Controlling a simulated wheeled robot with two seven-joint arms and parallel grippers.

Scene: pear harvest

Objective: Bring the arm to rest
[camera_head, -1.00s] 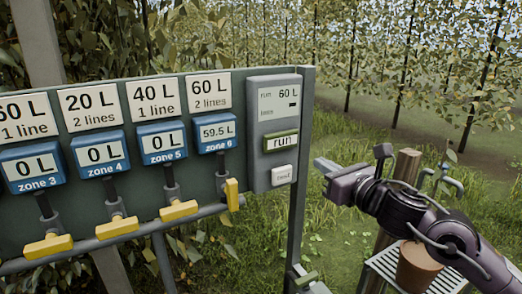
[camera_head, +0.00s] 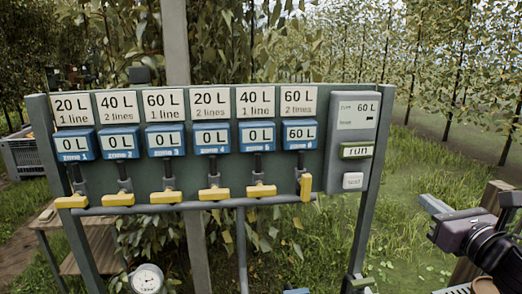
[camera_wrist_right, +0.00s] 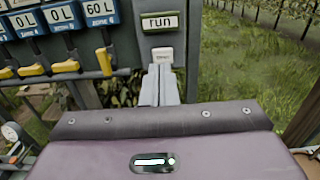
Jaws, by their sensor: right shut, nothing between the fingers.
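My right gripper (camera_head: 432,204) is at the right edge of the head view, apart from the control board and to its right. Its fingers are shut with nothing between them. In the right wrist view the closed fingertips (camera_wrist_right: 160,78) point toward the lower part of the control panel, in line with the white button under "run". Whether they are near it in depth is hard to tell. The rest of my right arm (camera_head: 500,255) runs out at the lower right. My left gripper is not in view.
A green board (camera_head: 225,165) holds volume labels, blue zone meters and yellow valve handles. Zone 6 (camera_head: 300,135) reads 60 L, its handle (camera_head: 306,188) upright; the others read 0 L with handles level. A wooden post (camera_head: 490,215) stands behind my arm.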

